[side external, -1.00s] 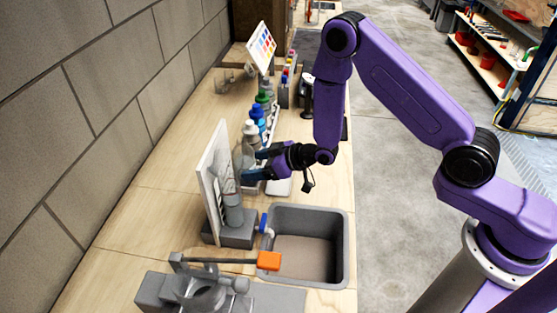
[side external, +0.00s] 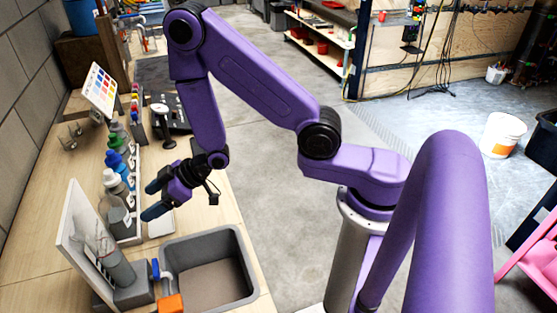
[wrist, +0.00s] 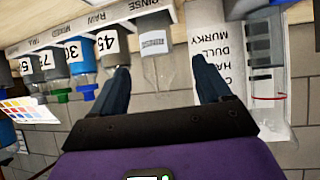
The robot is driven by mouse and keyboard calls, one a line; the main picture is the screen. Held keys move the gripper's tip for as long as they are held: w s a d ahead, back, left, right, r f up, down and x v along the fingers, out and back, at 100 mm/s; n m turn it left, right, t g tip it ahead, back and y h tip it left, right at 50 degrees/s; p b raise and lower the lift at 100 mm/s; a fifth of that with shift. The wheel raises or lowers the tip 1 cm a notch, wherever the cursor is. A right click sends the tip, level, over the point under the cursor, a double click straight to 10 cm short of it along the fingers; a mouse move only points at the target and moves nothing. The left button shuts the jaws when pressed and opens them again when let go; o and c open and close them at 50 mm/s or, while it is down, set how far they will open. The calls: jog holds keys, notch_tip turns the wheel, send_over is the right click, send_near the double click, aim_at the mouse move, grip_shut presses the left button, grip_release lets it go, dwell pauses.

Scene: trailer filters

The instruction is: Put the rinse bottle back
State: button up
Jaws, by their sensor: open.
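The rinse bottle (wrist: 157,62) is a pale, clear-tipped bottle with a white label. In the wrist view it is at the slot marked RINSE on the white rack (wrist: 145,24), at the end of the bottle row. My gripper (wrist: 163,85) is open, with one finger on each side of the bottle's line and visible gaps to it. In the side view my gripper (side external: 149,199) is just right of the row's near end, where a greyish bottle (side external: 112,206) stands; the fingers look clear of it.
Several bottles with white, blue and green caps (side external: 115,160) line the rack beyond. A white upright board (side external: 77,228) and grey cylinder (side external: 121,268) stand nearer, beside the grey sink (side external: 240,265). A colour chart (side external: 100,88) stands at the back.

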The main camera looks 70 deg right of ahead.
jog(key=s+d+r+n+g+h, duration=0.1)
jog(key=s+d+r+g+h, duration=0.1)
jog(key=s, duration=0.8)
jog(key=s+d+r+n+g+h, duration=0.2)
jog(key=s+d+r+g, duration=0.2)
jog(key=s+r, duration=0.3)
jog(key=s+d+r+n+g+h, duration=0.2)
jog(key=s+d+r, duration=0.3)
jog(key=s, duration=0.8)
jog(key=shift+s+d+g, duration=0.2)
jog(key=shift+s+g, duration=0.15)
jog(key=shift+g, duration=0.25)
dwell(0.3)
